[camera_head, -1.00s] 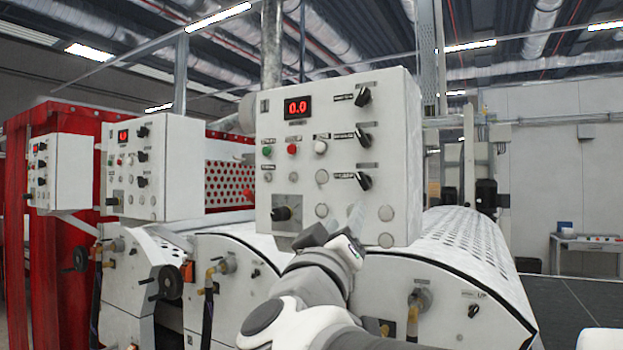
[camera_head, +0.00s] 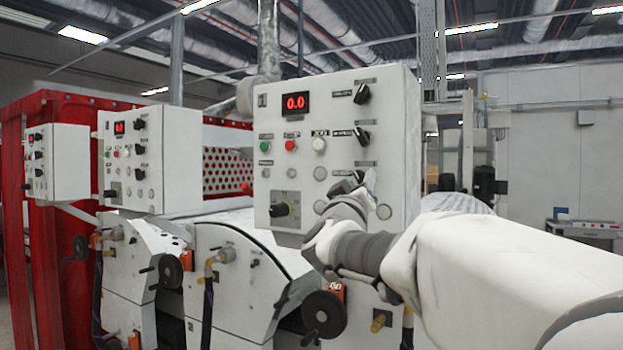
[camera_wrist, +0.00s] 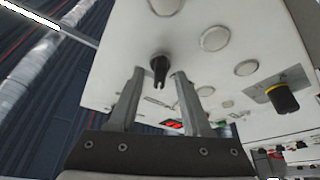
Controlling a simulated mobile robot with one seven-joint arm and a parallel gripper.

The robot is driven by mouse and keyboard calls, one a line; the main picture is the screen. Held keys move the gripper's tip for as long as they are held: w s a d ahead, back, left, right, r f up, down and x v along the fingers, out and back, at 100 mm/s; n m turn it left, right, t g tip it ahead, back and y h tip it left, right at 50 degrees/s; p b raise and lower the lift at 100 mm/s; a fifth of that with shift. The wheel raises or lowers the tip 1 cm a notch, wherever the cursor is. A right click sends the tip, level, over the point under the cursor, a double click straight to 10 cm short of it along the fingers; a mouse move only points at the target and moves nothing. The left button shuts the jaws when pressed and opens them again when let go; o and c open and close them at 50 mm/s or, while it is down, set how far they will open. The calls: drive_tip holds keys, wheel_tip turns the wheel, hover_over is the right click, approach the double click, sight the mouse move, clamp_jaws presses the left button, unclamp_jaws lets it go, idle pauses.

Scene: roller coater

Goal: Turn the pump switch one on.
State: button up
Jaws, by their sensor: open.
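The near white control panel (camera_head: 335,110) carries a column of black rotary switches on its right side: a top switch (camera_head: 362,93), a middle switch (camera_head: 361,136) and a bottom switch. Their labels are too small to read, so I cannot tell which is pump switch one. My gripper (camera_head: 364,186) is at the panel by the bottom switch, which it largely hides in the head view. In the wrist view, my gripper (camera_wrist: 160,74) is open, with one black switch (camera_wrist: 160,68) showing between its fingertips. I cannot tell whether the fingers touch it.
The panel also holds a red display (camera_head: 295,103), green (camera_head: 265,147) and red (camera_head: 291,145) buttons and a large black knob (camera_head: 280,209). Similar panels (camera_head: 150,160) stand to the left. A handwheel (camera_head: 324,313) sits below my arm.

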drive_tip(key=shift+w+d+r, duration=0.1)
drive_tip(key=shift+w, duration=0.1)
clamp_jaws()
drive_tip(key=shift+m, duration=0.4)
drive_tip(key=m+h+b, duration=0.1)
drive_tip(key=m+h, duration=0.1)
drive_tip(key=m, duration=0.2)
drive_tip(key=m+g+h+b, duration=0.1)
drive_tip(key=m+h, duration=0.1)
drive_tip(key=m, duration=0.2)
drive_tip(key=shift+w, duration=0.1)
drive_tip(key=m+g+h, duration=0.1)
drive_tip(key=m, duration=0.1)
drive_tip(key=m+g+h, duration=0.1)
drive_tip(key=m, duration=0.2)
drive_tip(key=m+g+h, duration=0.1)
drive_tip(key=m, duration=0.2)
drive_tip(key=shift+a+g+b, duration=0.25)
drive_tip(key=shift+g+b, duration=0.05)
drive_tip(key=shift+b, duration=0.1)
drive_tip(key=shift+m, duration=0.5)
